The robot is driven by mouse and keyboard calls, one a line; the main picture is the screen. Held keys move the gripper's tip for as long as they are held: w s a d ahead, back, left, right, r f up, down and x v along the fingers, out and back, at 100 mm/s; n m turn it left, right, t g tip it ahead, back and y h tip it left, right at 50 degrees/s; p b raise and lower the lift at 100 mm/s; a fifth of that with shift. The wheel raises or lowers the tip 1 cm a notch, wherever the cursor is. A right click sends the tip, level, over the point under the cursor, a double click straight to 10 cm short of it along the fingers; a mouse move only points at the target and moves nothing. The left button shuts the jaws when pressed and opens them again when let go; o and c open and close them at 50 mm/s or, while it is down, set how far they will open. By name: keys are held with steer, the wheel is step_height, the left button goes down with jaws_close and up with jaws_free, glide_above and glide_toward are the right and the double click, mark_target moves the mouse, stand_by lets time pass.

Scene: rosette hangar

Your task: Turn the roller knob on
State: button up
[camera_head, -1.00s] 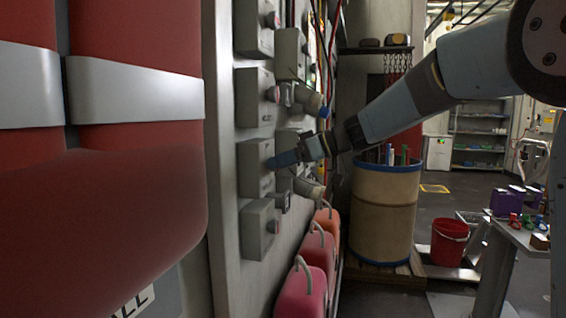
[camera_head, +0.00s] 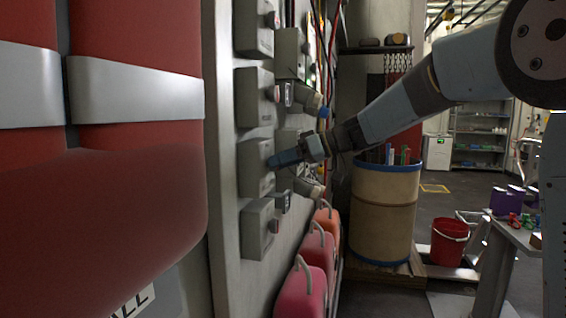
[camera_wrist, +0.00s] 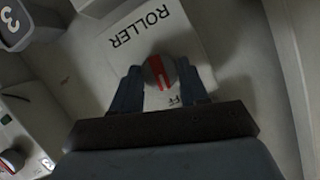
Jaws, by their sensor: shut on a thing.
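The roller knob (camera_wrist: 159,72) is a round dark knob with a red stripe, on a pale box labelled ROLLER (camera_wrist: 140,28) in the wrist view. My gripper (camera_wrist: 160,84) has a dark finger on each side of the knob and is shut on it. In the head view my gripper (camera_head: 272,162) reaches the front of a grey box (camera_head: 252,168) on the wall panel, and the knob is hidden there. The red stripe runs near the length of the fingers, slightly tilted. Part of a label shows below the knob, half covered.
More grey control boxes (camera_head: 252,97) sit above and below on the panel (camera_head: 222,200). Pipes and red cables run just behind. Red containers (camera_head: 304,285) stand below, and large red cylinders (camera_head: 135,165) fill the left. A barrel (camera_head: 385,212) stands beyond the arm.

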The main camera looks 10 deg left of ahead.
steer(key=shift+w+f+m+g+y, duration=0.2)
steer(key=shift+m+g+y, duration=0.55)
steer(key=shift+m, duration=1.45)
steer(key=shift+w+f+m+g+y, duration=0.15)
steer(key=shift+m+g+y, duration=0.6)
steer(key=shift+m, duration=1.45)
steer(key=shift+w+f+m+g+y, duration=0.2)
steer(key=shift+m+g+y, duration=0.5)
steer(key=shift+m, duration=1.5)
steer(key=shift+s+f, duration=0.1)
steer(key=shift+s, duration=0.1)
steer(key=o, duration=1.1)
steer(key=shift+c, duration=0.2)
steer(key=v, duration=1.4)
steer(key=shift+w, duration=0.25)
steer(key=shift+s+a, duration=0.1)
